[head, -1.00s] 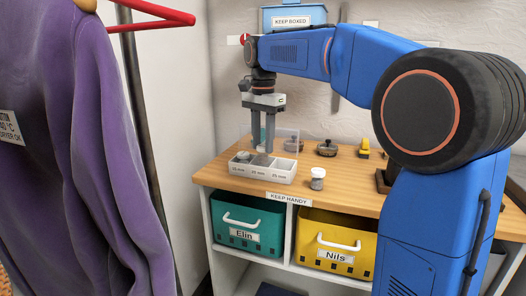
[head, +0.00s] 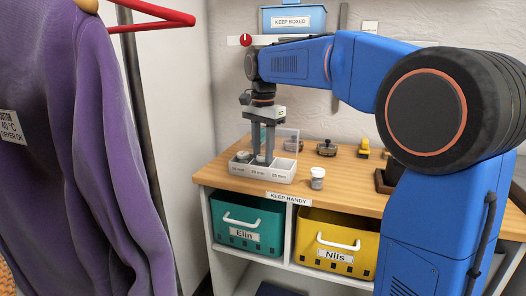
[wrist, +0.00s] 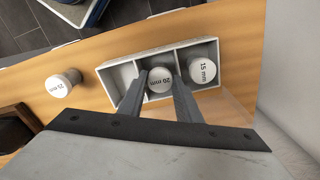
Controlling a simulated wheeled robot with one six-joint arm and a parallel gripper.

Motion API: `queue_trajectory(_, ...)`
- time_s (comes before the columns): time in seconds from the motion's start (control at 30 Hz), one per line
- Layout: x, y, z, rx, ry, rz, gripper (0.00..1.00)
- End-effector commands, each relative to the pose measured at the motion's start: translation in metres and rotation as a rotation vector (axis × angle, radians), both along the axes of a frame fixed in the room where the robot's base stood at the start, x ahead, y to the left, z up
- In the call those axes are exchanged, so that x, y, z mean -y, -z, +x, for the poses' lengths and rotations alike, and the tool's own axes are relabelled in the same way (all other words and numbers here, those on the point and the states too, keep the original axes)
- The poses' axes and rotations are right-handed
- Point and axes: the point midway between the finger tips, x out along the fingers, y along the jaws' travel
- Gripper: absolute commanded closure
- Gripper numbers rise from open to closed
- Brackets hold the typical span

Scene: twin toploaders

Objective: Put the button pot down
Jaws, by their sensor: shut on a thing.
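My gripper (head: 263,158) points down into the white three-compartment tray (head: 290,178) on the wooden top. In the wrist view its fingers (wrist: 159,82) are shut on the white-lidded button pot marked 20 mm (wrist: 159,78). This pot is in the middle compartment and looks upright. Whether its base touches the tray floor is hidden. A pot marked 15 mm (wrist: 201,69) stands in the compartment beside it. The third compartment (wrist: 122,76) is empty. A pot marked 25 mm (wrist: 59,85) stands on the wood outside the tray; the head view shows it too (head: 317,178).
A clear box (head: 286,136) stands just behind the tray. A dark round object (head: 326,148) and a yellow one (head: 363,149) sit further right. A teal bin (head: 248,225) and a yellow bin (head: 335,245) are below. A purple garment (head: 90,150) hangs at left.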

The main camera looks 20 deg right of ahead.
Motion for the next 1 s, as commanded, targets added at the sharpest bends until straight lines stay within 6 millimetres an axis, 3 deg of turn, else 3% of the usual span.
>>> queue_trajectory(0.03,0.000,0.013,-0.002,-0.027,0.001,-0.001,0.91)
queue_trajectory(0.07,0.000,0.013,-0.001,-0.027,0.001,-0.001,0.91)
queue_trajectory(0.1,0.000,0.013,-0.001,-0.028,0.001,-0.002,0.67)
queue_trajectory(0.17,-0.001,0.014,-0.001,-0.029,0.001,-0.001,0.52)
queue_trajectory(0.2,0.000,0.014,-0.001,-0.030,0.001,-0.002,0.50)
queue_trajectory(0.57,0.000,0.006,-0.001,-0.031,0.001,-0.001,0.50)
queue_trajectory(1.0,0.000,-0.077,0.000,-0.018,0.001,-0.001,0.50)
